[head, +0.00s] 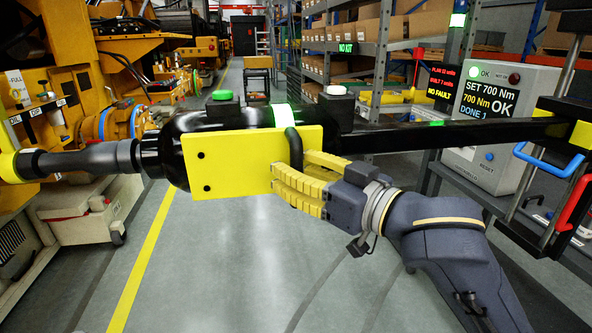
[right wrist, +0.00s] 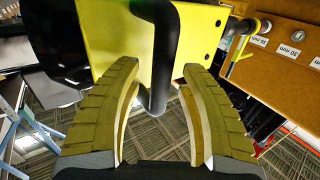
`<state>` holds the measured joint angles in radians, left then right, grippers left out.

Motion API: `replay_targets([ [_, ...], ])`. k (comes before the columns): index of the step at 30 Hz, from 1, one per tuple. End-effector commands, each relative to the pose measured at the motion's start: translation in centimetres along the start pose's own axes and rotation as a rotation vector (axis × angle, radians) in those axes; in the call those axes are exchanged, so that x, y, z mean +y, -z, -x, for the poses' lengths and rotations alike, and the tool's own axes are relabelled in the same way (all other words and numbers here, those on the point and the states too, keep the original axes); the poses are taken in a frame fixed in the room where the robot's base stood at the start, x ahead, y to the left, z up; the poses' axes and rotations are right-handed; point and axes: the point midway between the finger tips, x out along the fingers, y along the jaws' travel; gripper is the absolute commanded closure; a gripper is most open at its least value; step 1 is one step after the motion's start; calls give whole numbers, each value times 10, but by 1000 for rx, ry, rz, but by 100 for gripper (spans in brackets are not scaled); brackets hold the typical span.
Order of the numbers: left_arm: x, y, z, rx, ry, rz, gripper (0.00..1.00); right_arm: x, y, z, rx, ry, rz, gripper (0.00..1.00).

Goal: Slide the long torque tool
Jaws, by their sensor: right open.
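The long torque tool (head: 225,122) spans the head view, with a black body, a thinner grey-black nose to the left and a long black bar (head: 450,134) to the right. A yellow plate (head: 235,165) covers part of its front; it also shows in the right wrist view (right wrist: 115,35). A black bent handle (head: 295,148) stands at the plate's right edge. My right gripper (head: 290,173) is open, its yellow fingers reaching to the handle. In the right wrist view the handle (right wrist: 156,100) lies between the parted fingers (right wrist: 160,75). My left gripper is out of view.
A grey controller box (head: 490,120) at right reads "SET 700 Nm, 700 Nm OK, DONE 1" with a green lamp lit. A rack with blue and red handles (head: 572,195) stands at far right. Yellow machinery (head: 95,60) fills the left. The grey floor (head: 240,270) in front is clear.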

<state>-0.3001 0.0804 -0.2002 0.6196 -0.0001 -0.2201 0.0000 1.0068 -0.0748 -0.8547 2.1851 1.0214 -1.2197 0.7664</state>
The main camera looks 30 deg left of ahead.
Motion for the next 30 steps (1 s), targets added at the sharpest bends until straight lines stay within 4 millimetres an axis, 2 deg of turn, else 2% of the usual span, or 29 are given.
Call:
replay_targets([
  [2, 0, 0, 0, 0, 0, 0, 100, 0, 0, 0, 0, 0, 0, 57],
  [13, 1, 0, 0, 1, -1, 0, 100, 0, 0, 0, 0, 0, 0, 100],
  [24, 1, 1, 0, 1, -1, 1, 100, 2, 0, 1, -1, -1, 0, 100],
  [30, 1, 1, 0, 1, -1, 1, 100, 28, -2, 16, -5, -10, 4, 100],
])
